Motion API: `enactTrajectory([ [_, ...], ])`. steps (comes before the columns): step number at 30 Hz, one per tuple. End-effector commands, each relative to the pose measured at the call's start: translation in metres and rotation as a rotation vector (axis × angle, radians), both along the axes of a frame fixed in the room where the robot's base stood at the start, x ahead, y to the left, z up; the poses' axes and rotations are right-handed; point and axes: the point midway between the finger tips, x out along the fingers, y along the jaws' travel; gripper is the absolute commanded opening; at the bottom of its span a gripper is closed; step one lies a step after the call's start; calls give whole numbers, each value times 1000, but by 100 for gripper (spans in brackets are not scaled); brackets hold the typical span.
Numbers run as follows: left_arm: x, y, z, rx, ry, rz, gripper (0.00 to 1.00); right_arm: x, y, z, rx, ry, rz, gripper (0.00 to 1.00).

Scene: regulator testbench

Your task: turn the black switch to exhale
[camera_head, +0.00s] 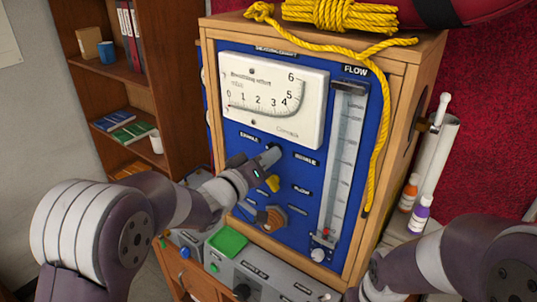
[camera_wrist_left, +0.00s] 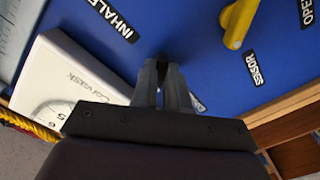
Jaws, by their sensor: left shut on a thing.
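The black switch (camera_wrist_left: 161,60) sits on the blue panel (camera_wrist_left: 205,60), between the EXHALE label (camera_head: 248,138) and the INHALE label (camera_head: 306,160). It is mostly hidden by my left gripper (camera_head: 272,156). In the left wrist view my left gripper (camera_wrist_left: 163,75) points at the panel, its two fingers closed on the switch with only a dark bit showing between the tips. The way the switch points cannot be told. My right arm shows at the lower right of the head view, with its gripper out of frame.
A yellow switch (camera_head: 273,183) is just below my left gripper, with an orange-brown knob (camera_head: 272,218) lower down. The white gauge (camera_head: 275,100) is above, the flow tube (camera_head: 343,160) to the right. Yellow rope (camera_head: 381,130) hangs over the panel's right edge.

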Motion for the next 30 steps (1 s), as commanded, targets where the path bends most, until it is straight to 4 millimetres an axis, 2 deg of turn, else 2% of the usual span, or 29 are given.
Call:
enactTrajectory([
  [1, 1, 1, 8, -22, -2, 3, 0, 0, 0, 3, 0, 0, 0, 43],
  [9, 1, 1, 8, -92, 48, 4, 0, 0, 0, 6, 0, 0, 0, 43],
  [25, 2, 1, 8, -111, 57, 4, 0, 0, 0, 6, 0, 0, 0, 43],
  [26, 2, 1, 8, -111, 57, 4, 20, 0, 0, 6, 0, 0, 0, 43],
  [27, 2, 1, 8, -110, 58, 4, 33, 0, 0, 6, 0, 0, 0, 43],
  [28, 1, 1, 7, -108, 60, 4, 39, 0, 0, 6, 0, 0, 0, 43],
  [30, 1, 1, 6, -107, 62, 3, 39, 0, 0, 6, 0, 0, 0, 43],
])
